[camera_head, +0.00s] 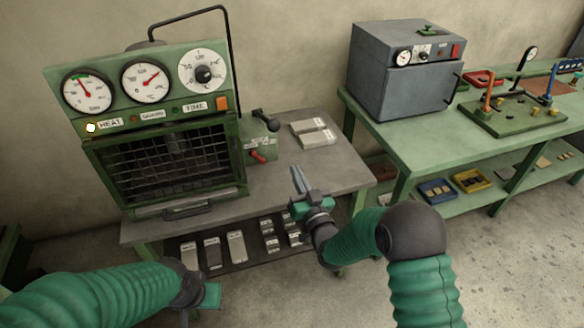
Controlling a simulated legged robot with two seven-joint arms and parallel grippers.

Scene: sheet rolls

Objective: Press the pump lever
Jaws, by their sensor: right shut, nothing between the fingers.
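A green machine (125,115) with a barred front stands on a grey bench on the left. On its right side is a small green box (259,145). A dark lever with a rounded black end (265,116) sticks out at the top of this box; it looks like the pump lever. A red handle (257,157) sits lower on the box. My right gripper (297,180) is shut and empty, right of and below the box, apart from both handles, its fingers pointing up. My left gripper (199,303) is low in front of the bench; its fingers do not show clearly.
Two pale blocks (312,132) lie on the grey bench top (345,175) right of the machine. Several grey blocks (213,251) lie on the lower shelf. A green table (400,138) with a grey oven (400,75) stands on the right.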

